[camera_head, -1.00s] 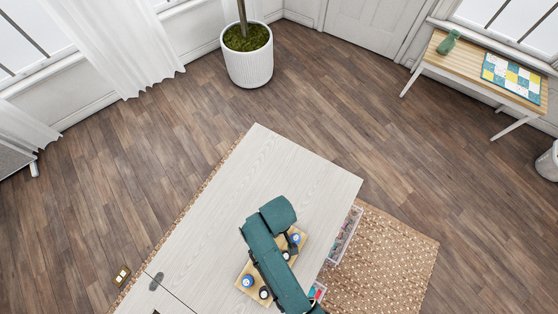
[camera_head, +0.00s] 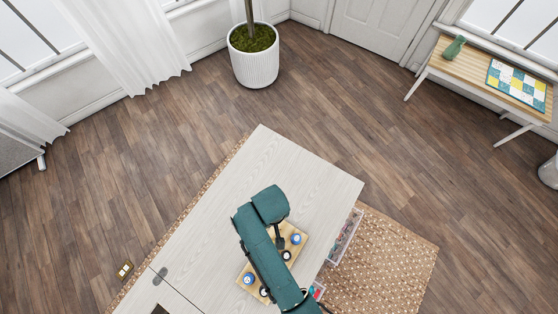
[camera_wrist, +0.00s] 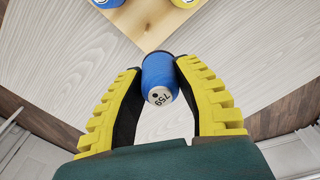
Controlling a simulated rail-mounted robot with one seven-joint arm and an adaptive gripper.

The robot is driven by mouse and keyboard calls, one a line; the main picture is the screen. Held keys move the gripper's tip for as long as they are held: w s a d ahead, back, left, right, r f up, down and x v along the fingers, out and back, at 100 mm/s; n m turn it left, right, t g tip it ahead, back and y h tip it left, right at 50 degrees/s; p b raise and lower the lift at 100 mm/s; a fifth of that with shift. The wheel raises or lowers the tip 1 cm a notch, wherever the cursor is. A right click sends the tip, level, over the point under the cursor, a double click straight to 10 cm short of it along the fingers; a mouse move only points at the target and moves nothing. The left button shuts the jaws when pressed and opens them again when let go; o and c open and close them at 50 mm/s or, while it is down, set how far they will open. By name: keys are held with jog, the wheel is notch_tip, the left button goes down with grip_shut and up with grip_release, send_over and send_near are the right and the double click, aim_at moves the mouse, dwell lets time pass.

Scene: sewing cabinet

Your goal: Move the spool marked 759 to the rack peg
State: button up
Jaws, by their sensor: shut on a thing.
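The blue spool marked 759 (camera_wrist: 158,72) is between the black-and-yellow fingers of my gripper (camera_wrist: 160,78) in the wrist view. The fingers are shut on it, and its pale end with the number faces the camera. A wooden board (camera_wrist: 150,18) with other spools lies beyond it, at the top of the wrist view. In the head view my green arm crosses this board (camera_head: 291,229), and the gripper is mostly hidden beneath the arm. I cannot make out the held spool there. The rack peg cannot be identified.
A blue spool (camera_head: 295,239) and a dark spool (camera_head: 286,255) stand right of my arm; another blue spool (camera_head: 248,278) stands left. The pale cabinet top (camera_head: 215,225) is clear to the left and behind. A clear drawer (camera_head: 343,238) sticks out at right.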

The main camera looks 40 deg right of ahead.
jog(key=s+a+p, duration=0.3)
jog(key=s+a+r+p, duration=0.1)
jog(key=s+a+p, duration=0.1)
jog(key=s+p, duration=0.1)
jog(key=shift+a+r+p, duration=0.1)
jog(key=shift+a+p, duration=0.3)
jog(key=shift+p, duration=0.1)
jog(key=s+p, duration=0.1)
jog(key=s, duration=0.1)
jog(key=s+a+r+n+p, duration=0.1)
jog(key=s+p, duration=0.1)
jog(key=s, duration=0.1)
jog(key=s+a+n+p, duration=0.1)
jog(key=s+p, duration=0.1)
jog(key=shift+s+a+r, duration=0.15)
jog(key=shift+a+r, duration=0.05)
jog(key=shift+a, duration=0.05)
jog(key=f+b, duration=0.4)
jog(key=b, duration=0.1)
jog(key=shift+s+a+f, duration=0.1)
jog(key=shift+a+f, duration=0.15)
jog(key=shift+f, duration=0.15)
jog(key=shift+f+b, duration=0.35)
jog(key=shift+f, duration=0.4)
jog(key=shift+f+b, duration=0.75)
jog(key=shift+f, duration=0.75)
